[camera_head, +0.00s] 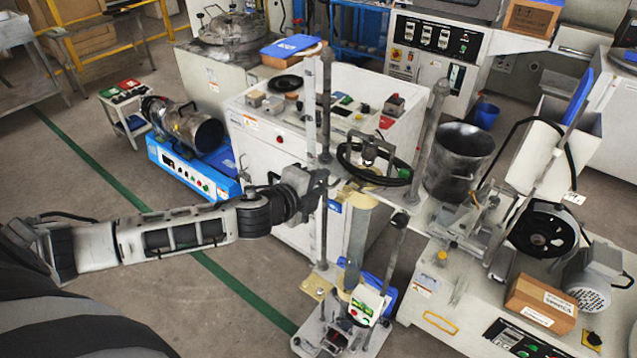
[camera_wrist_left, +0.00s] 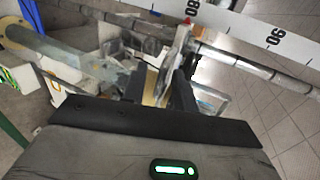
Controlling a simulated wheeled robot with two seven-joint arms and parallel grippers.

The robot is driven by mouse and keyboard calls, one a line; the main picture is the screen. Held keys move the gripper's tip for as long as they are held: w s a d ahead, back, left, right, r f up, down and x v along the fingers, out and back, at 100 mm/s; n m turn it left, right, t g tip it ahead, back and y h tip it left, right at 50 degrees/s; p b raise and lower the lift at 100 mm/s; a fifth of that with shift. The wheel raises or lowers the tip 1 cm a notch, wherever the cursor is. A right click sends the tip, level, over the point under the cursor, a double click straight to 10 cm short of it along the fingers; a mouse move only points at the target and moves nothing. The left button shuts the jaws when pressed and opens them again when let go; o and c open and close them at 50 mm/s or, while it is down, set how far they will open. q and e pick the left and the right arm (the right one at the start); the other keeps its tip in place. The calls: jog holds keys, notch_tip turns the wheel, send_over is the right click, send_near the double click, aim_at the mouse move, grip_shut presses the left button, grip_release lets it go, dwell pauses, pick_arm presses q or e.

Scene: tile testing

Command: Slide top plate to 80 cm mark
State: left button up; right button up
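The drop-test stand has upright metal posts (camera_head: 326,120). Its top plate (camera_head: 400,197) appears to be the pale piece across the posts at mid height, with a loop of black cable above it. My left gripper (camera_head: 322,184) is at the left post, beside the plate's left end. In the left wrist view, its two dark fingers (camera_wrist_left: 160,92) are apart, with metal and tan parts showing around and between them. I cannot tell whether they press on anything. The white scale (camera_wrist_left: 235,25) shows marks 80 and 90, with 80 nearer the fingers. My right gripper is not in view.
The stand's base (camera_head: 340,335) is on the floor, with a small control box (camera_head: 366,306) above it. A white machine cabinet (camera_head: 265,150) stands behind my left arm. A bench with a brown box (camera_head: 541,305) is at the right.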

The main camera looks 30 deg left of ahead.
pick_arm(q)
jog(key=v, duration=0.6)
jog(key=shift+s, duration=0.4)
jog(key=shift+r, duration=0.15)
jog(key=s+d+f+n+g+h, duration=0.1)
jog(key=s+d+f+n+g, duration=0.3)
jog(key=s+d+f+n, duration=1)
notch_tip(320, 180, down, 3)
jog(key=shift+s+d+r+n+h, duration=0.25)
jog(key=shift+s+n, duration=0.5)
jog(key=shift+n, duration=0.45)
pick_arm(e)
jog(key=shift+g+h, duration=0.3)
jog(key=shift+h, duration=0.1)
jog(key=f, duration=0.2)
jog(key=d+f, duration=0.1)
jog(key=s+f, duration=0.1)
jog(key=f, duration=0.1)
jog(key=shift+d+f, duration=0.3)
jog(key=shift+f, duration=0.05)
